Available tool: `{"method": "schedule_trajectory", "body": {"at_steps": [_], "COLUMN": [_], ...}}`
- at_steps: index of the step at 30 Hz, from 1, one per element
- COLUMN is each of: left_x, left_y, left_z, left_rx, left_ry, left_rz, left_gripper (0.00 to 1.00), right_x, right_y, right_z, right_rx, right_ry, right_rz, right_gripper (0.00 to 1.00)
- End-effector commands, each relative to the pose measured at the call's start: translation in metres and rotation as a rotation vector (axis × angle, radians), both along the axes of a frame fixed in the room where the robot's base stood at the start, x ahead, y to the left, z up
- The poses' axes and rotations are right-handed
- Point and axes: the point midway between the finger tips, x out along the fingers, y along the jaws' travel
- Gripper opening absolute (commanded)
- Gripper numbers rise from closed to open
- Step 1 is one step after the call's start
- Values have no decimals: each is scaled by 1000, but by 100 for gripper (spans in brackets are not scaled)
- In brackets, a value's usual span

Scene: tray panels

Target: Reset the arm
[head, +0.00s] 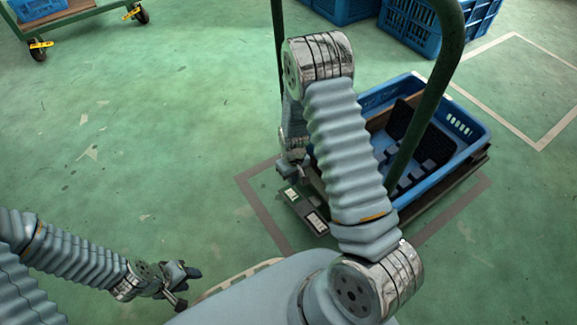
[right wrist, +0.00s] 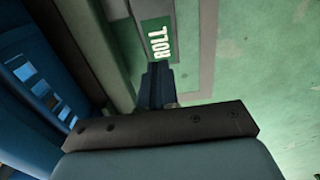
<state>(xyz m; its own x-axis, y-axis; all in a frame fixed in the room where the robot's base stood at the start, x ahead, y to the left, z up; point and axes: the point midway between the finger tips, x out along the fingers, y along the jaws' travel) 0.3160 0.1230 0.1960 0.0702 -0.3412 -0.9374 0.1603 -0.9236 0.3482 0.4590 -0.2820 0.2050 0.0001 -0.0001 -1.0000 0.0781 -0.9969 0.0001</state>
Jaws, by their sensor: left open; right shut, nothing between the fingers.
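My left arm comes in at the lower left of the head view. Its gripper (head: 182,282) is open and empty over the green floor. My right arm rises at the centre and bends down at its far end. The right gripper (head: 292,174) hangs beside the left side of the cart, partly hidden by the arm. In the right wrist view its fingers (right wrist: 157,86) are shut with nothing between them, close to a green label (right wrist: 160,40) reading ROLL.
A blue crate (head: 473,128) with black panels (head: 437,146) inside stands on the cart, behind the green cart handle (head: 430,92). More blue crates (head: 408,27) stand at the back right. Another green cart (head: 75,15) is at the upper left. The floor (head: 150,130) on the left is clear.

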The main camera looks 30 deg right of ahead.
Motion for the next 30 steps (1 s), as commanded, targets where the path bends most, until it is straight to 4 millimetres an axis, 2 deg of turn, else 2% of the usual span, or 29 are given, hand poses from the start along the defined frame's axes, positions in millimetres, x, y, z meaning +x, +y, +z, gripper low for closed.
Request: {"method": "schedule_trajectory", "body": {"at_steps": [6, 8, 11, 15, 18, 21, 24, 30], "left_x": [0, 0, 0, -2, -2, -3, -3, -3], "left_y": [1, 2, 0, -3, -5, -6, -6, -6], "left_z": [0, 8, 33, 70, 85, 92, 92, 90], "left_rx": [3, 5, 4, 1, 0, -2, -3, -3], "left_ry": [-2, -3, -3, -3, -3, -2, -2, -2], "left_rz": [2, 2, -1, -6, -10, -12, -12, -12], "left_gripper": [43, 43, 43, 43, 43, 43, 43, 43], "right_x": [0, -8, -39, -96, -125, -142, -148, -147], "right_y": [0, 8, 40, 104, 138, 158, 165, 165], "right_z": [0, 4, 13, 41, 64, 78, 82, 80], "right_rx": [0, 17, 79, 211, 290, 341, 359, 360], "right_ry": [0, 4, 4, -7, -15, -22, -26, -28], "right_rz": [0, -8, -48, -135, -189, -224, -238, -238], "right_gripper": [0, 0, 0, 0, 0, 0, 0, 0]}}
